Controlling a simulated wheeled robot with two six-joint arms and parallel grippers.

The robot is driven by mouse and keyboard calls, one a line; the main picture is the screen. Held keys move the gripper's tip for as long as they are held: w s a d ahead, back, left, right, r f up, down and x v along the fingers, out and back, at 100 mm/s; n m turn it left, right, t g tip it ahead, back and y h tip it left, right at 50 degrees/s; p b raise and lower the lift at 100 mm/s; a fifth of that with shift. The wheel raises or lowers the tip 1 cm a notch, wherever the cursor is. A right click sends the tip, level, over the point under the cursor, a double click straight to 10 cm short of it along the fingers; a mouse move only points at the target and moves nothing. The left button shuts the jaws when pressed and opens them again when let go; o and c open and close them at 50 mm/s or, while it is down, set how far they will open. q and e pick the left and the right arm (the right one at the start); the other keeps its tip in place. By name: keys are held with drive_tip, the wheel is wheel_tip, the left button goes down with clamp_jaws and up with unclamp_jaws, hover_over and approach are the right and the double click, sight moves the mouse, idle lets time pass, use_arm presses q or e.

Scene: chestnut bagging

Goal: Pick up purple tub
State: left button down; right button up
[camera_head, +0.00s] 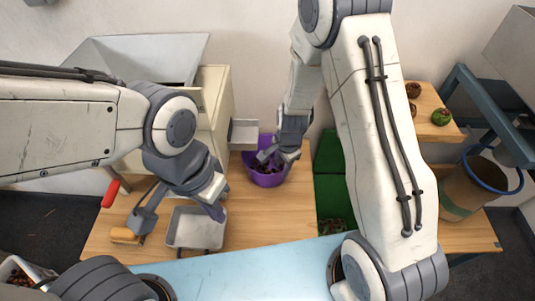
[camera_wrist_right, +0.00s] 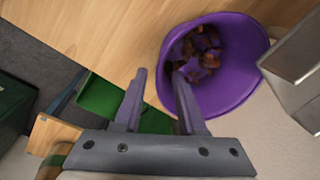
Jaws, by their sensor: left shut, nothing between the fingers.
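The purple tub (camera_head: 267,179) stands on the wooden table near the back, holding brown chestnuts. In the right wrist view the tub (camera_wrist_right: 242,88) shows its open mouth and the chestnuts (camera_wrist_right: 200,52) inside. My right gripper (camera_head: 268,155) is at the tub's rim; in its wrist view the fingers (camera_wrist_right: 161,75) are apart. The near rim appears between them, one finger over the tub's mouth and one outside; contact cannot be told. My left gripper (camera_head: 218,212) is shut and empty, above the right edge of a grey metal tray (camera_head: 190,243).
A cream machine with a metal hopper (camera_head: 150,50) and a small chute (camera_head: 245,134) stands behind and left of the tub. Green mats (camera_head: 330,195) lie to its right. A blue-rimmed bucket (camera_head: 470,190) and a raised wooden shelf (camera_head: 425,128) are at the right.

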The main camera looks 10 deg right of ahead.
drive_tip(key=b, duration=0.3)
hover_over(278, 184)
drive_tip(key=s, duration=0.1)
drive_tip(key=f, duration=0.5)
drive_tip(key=shift+d, duration=0.3)
drive_tip(key=shift+w+a+f+b, duration=0.15)
drive_tip(key=shift+f+b, duration=0.45)
drive_tip(key=shift+f, duration=0.35)
drive_tip(key=shift+w+f+b, duration=0.2)
drive_tip(key=shift+f+b, duration=0.4)
drive_tip(key=shift+f, duration=0.4)
drive_tip(key=shift+w+a+f+b, duration=0.15)
drive_tip(key=shift+f+b, duration=0.45)
drive_tip(key=shift+f, duration=0.35)
drive_tip(key=shift+d+r, duration=0.1)
drive_tip(key=shift+c, duration=0.3)
clamp_jaws()
